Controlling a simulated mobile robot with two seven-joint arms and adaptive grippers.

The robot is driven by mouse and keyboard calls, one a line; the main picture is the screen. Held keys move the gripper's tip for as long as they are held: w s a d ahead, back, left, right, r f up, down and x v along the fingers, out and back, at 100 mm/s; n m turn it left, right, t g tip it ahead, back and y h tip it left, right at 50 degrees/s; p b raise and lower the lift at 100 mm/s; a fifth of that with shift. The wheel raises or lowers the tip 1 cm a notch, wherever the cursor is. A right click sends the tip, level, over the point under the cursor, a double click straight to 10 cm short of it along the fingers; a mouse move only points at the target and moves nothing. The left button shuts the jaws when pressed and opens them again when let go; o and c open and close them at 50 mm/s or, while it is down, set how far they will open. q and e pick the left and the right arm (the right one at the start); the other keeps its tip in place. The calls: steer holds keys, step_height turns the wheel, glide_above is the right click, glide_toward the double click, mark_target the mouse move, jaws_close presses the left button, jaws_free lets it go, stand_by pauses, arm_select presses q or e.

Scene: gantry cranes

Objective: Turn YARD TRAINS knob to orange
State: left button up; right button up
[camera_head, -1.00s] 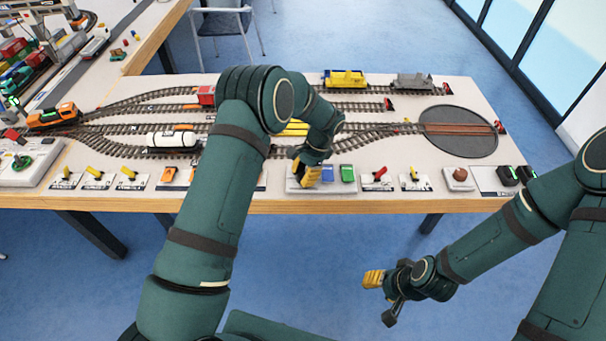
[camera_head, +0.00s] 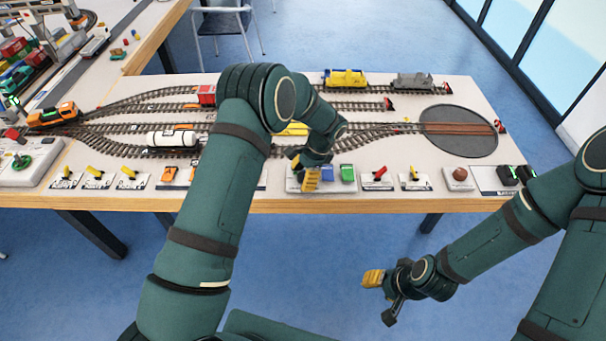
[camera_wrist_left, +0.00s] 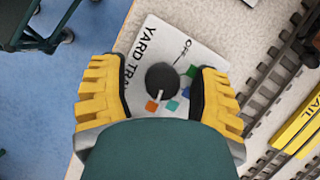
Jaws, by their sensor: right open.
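The YARD TRAINS knob (camera_wrist_left: 162,77) is round and dark with a white pointer, on a white plate (camera_wrist_left: 158,35) in the left wrist view. The pointer is directed toward the orange square (camera_wrist_left: 152,106). Other coloured squares, green and blue, lie around the knob's right side. My left gripper (camera_wrist_left: 162,92) is open, its yellow fingers on either side of the knob with a visible gap to each. In the head view my left gripper (camera_head: 310,179) is over the front table edge, and the knob is hidden there. My right gripper (camera_head: 380,298) is open and empty, in front of the table.
Tracks with a white tank car (camera_head: 172,140) and a turntable (camera_head: 458,143) lie behind.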

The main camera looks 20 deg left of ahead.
arm_select(q)
steer(key=shift+w+r, duration=0.1)
steer(key=shift+r, duration=0.05)
steer(key=shift+w+d+r, duration=0.15)
steer(key=shift+w+r, duration=0.05)
steer(key=shift+r, duration=0.2)
steer(key=v, duration=1.1)
steer(key=shift+s, duration=0.15)
